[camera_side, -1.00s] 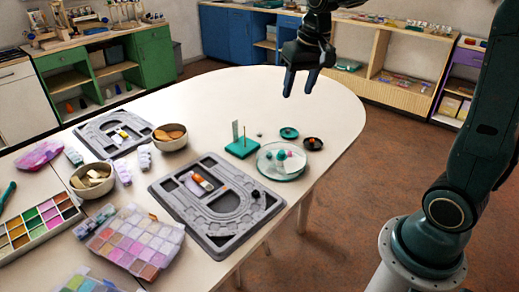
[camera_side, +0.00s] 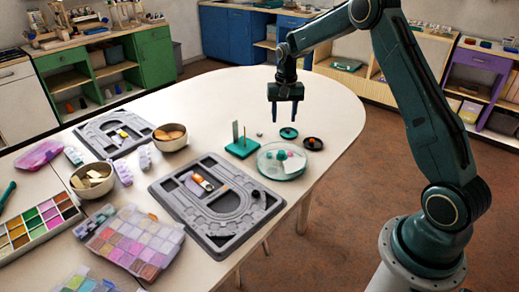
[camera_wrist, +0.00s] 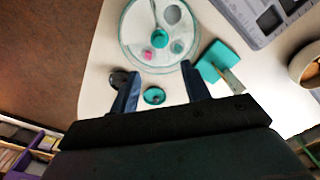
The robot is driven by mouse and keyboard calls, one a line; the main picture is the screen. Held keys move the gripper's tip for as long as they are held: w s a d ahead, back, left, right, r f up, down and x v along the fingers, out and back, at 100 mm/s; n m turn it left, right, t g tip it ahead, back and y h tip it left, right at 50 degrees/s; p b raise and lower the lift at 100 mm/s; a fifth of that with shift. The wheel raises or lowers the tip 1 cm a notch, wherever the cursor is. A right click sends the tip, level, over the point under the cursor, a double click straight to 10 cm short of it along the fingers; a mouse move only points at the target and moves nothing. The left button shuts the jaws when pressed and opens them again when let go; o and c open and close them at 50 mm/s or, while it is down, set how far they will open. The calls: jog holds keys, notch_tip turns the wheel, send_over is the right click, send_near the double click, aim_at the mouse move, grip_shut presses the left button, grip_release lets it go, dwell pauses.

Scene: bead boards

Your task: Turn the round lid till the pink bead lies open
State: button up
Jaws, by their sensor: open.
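The round lid (camera_wrist: 133,28) is clear with a pale teal rim and sits on a shallow round dish; the dish with its lid (camera_side: 272,171) also shows in the side view near the table's right edge. The pink bead (camera_wrist: 148,55) shows near the rim, apart from a grey round patch (camera_wrist: 171,14) that looks like an opening. A teal knob or bead (camera_wrist: 176,47) lies beside it; which one is unclear. My gripper (camera_side: 285,113) is open and empty, pointing down above the table behind the dish. In the wrist view its fingers (camera_wrist: 162,75) point towards the dish without touching it.
A small teal dish (camera_side: 289,132) and a dark dish (camera_side: 313,143) lie behind the lid. A teal block with an upright card and pin (camera_side: 241,148) stands to its left. A grey bead board (camera_side: 213,235) lies in front. The table's far end is clear.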

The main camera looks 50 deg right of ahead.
aim_at(282, 152)
jog(key=shift+w+d+f, duration=0.1)
jog(key=shift+d+f, duration=0.05)
jog(key=shift+f, duration=0.2)
jog(key=shift+f, duration=6.85)
grip_shut()
